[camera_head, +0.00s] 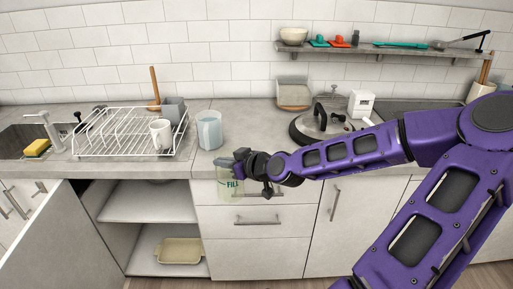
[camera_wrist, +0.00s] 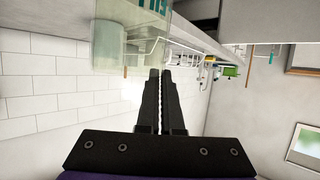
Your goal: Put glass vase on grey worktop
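The glass vase (camera_head: 229,186) is a clear, greenish container with dark green lettering. It hangs in the air in front of the drawers, just below the worktop's front edge. In the wrist view the vase (camera_wrist: 132,38) is at the top, by my fingertips. My gripper (camera_head: 243,163) is at the top of the vase in the head view. In the wrist view its black fingers (camera_wrist: 161,75) are close together, apparently on the vase's thin wall; the exact contact is hard to see. The grey worktop (camera_head: 247,122) runs behind and above the vase.
A light blue jug (camera_head: 209,131) stands on the worktop near the vase. Left of it is a white wire rack (camera_head: 115,142) with a white mug (camera_head: 161,135). The worktop between jug and pan is clear. A cabinet door (camera_head: 62,240) hangs open.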

